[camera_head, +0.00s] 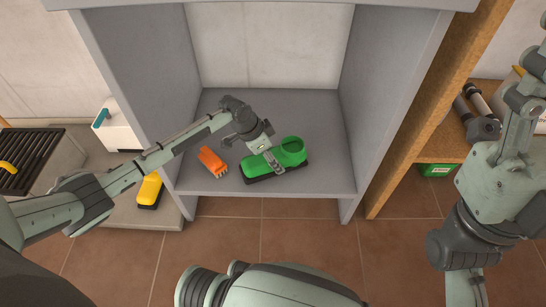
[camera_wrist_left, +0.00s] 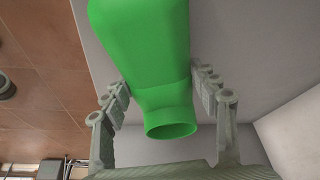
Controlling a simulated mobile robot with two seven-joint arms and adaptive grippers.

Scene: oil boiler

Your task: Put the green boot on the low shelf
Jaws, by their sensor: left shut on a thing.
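The green boot (camera_head: 290,152) with a dark sole is in the grey shelf unit, at its low shelf (camera_head: 318,115), near the front edge. It is sole down, lying lengthwise across the shelf; I cannot tell whether it fully rests on the surface.
An orange brush-like thing (camera_head: 213,161) lies on the same shelf, left of the boot. The unit's side walls stand left and right. A yellow thing (camera_head: 149,191) lies outside on the left. A wooden shelf (camera_head: 440,145) stands right. The back of the low shelf is clear.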

